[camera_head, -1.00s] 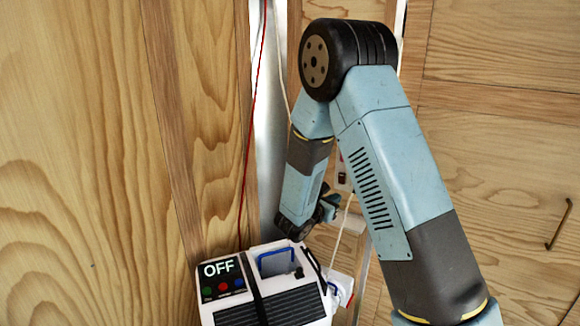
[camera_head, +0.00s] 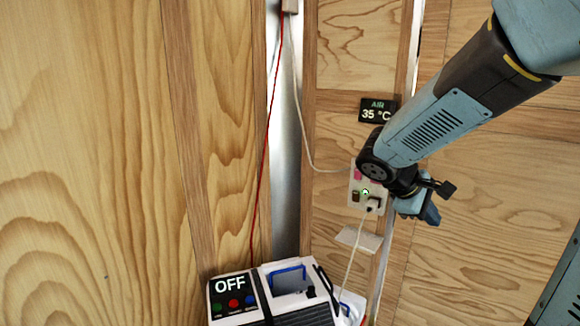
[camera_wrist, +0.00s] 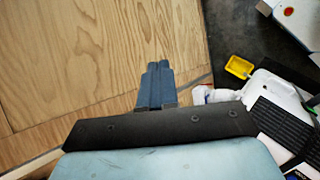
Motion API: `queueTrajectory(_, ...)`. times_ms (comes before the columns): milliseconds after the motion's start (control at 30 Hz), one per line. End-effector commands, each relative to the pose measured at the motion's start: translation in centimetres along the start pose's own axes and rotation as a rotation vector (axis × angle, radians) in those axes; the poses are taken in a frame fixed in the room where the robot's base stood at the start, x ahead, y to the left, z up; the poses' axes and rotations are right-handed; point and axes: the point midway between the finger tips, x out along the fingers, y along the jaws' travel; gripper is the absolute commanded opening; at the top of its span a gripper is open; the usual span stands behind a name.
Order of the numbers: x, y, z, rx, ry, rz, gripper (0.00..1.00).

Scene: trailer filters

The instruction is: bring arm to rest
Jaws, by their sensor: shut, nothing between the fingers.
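My arm reaches in from the upper right in the head view, with its wrist in front of the wall socket panel. My gripper (camera_head: 432,215) hangs at the wrist's lower right, clear of the wall objects. In the wrist view the two blue fingers (camera_wrist: 157,84) lie side by side, shut with nothing between them. The wooden wall panelling shows behind them.
A white machine (camera_head: 285,295) with an "OFF" display stands at the bottom centre. A socket panel (camera_head: 356,196) with a plugged cord and an "AIR 35 °C" display (camera_head: 377,111) are on the wall. In the wrist view a yellow container (camera_wrist: 239,67) lies on the dark floor.

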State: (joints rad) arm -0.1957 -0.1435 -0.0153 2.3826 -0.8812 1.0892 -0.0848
Motion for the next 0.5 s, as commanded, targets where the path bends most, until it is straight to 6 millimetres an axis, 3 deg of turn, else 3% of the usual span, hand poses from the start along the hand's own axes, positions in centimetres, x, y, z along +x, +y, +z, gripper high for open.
queueTrajectory(200,-2.5,-2.5,3.5,0.252,0.129,-0.156,0.00)
queueTrajectory(500,-6.6,-5.9,6.5,0.581,0.334,-0.358,0.00)
